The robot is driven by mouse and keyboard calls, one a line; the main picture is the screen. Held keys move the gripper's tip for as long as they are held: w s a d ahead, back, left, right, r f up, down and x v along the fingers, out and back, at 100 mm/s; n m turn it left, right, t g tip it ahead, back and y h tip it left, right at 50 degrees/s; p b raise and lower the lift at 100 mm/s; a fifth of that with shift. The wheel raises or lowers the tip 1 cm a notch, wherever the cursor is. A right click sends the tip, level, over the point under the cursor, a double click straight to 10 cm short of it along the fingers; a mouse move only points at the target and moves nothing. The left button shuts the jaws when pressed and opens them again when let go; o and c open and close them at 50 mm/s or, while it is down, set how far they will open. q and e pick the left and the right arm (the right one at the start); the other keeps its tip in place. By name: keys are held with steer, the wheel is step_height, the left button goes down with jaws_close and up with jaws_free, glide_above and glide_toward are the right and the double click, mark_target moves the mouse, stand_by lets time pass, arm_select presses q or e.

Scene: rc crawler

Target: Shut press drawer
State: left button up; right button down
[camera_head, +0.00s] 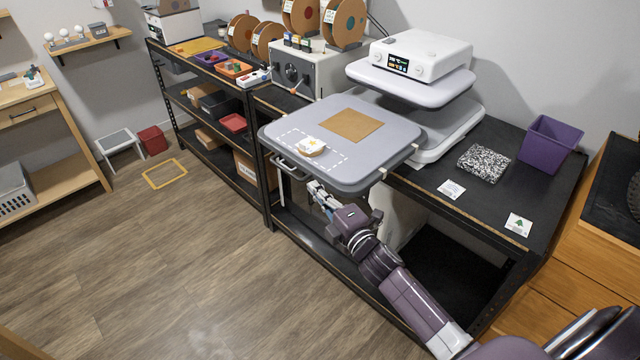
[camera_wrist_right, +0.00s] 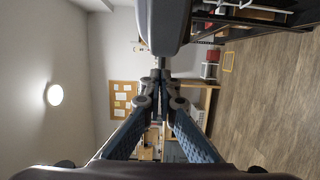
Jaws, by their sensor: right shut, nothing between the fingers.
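The heat press (camera_head: 420,58) stands on the black bench, with a white control box on top. Its grey drawer (camera_head: 385,112) is pulled out past the bench's front edge. On the drawer lie a tan square (camera_head: 351,125) and a small white-and-yellow piece (camera_head: 311,146) inside a dashed outline. A handle (camera_head: 291,168) hangs at the drawer's front left. My right gripper (camera_head: 316,189) is shut and empty, just below the drawer's front edge near the handle. Its closed fingers (camera_wrist_right: 160,82) show in the right wrist view, with a grey slab, likely the drawer, above. I cannot tell whether they touch it. My left gripper is out of view.
A purple bin (camera_head: 549,142), a speckled pad (camera_head: 483,163) and two cards stand or lie on the bench to the right. A grey machine (camera_head: 305,72) and spools (camera_head: 302,14) are behind left. The wooden floor (camera_head: 150,270) at left is mostly open.

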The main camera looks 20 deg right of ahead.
steer(key=shift+w+d, duration=0.15)
steer(key=shift+d, duration=0.5)
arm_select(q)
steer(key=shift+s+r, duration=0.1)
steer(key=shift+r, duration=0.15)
arm_select(e)
steer(key=shift+a, duration=0.1)
